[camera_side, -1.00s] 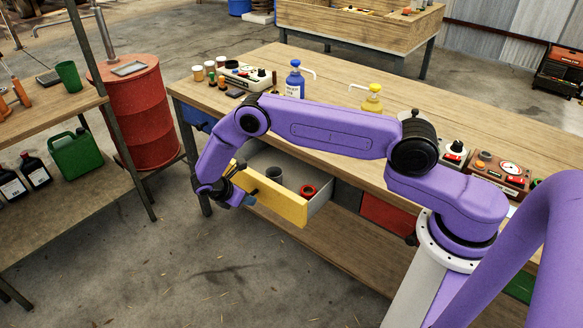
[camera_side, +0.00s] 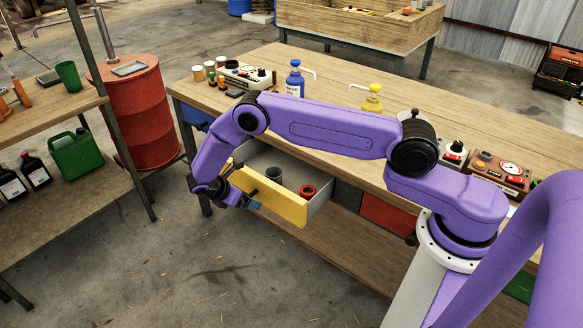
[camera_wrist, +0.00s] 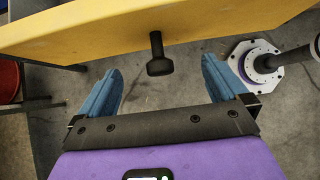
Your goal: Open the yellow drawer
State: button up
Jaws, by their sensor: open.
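The yellow drawer (camera_side: 278,203) is pulled out from under the workbench, and its inside shows. The knob appears beyond the fingertips, apart from both.
The workbench (camera_side: 440,130) carries a blue bottle (camera_side: 294,82), a yellow bottle (camera_side: 372,100) and control boxes. A blue drawer (camera_side: 196,116) and a red drawer (camera_side: 385,216) are shut. A red barrel (camera_side: 135,115) stands at left. The floor before the drawer is clear.

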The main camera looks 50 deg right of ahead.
jog(key=shift+v, duration=2.85)
jog(key=s+a+r+m+y, duration=0.2)
jog(key=s+r, duration=0.6)
jog(key=r, duration=0.2)
jog(key=s+a+r+m+y, duration=0.1)
jog(key=s+a+r+y, duration=0.1)
jog(key=s+r, duration=0.65)
jog(key=s+d+r+y, duration=0.1)
jog(key=s+d+r, duration=0.1)
jog(key=s, duration=0.5)
jog(key=s+d+r+m+y, duration=0.1)
jog(key=s+d+r+y, duration=0.1)
jog(key=s, duration=0.5)
jog(key=s+d+r+m+y, duration=0.1)
jog(key=s+d, duration=0.3)
jog(key=s, duration=0.4)
jog(key=shift+d+r, duration=0.3)
jog(key=shift+r, duration=0.45)
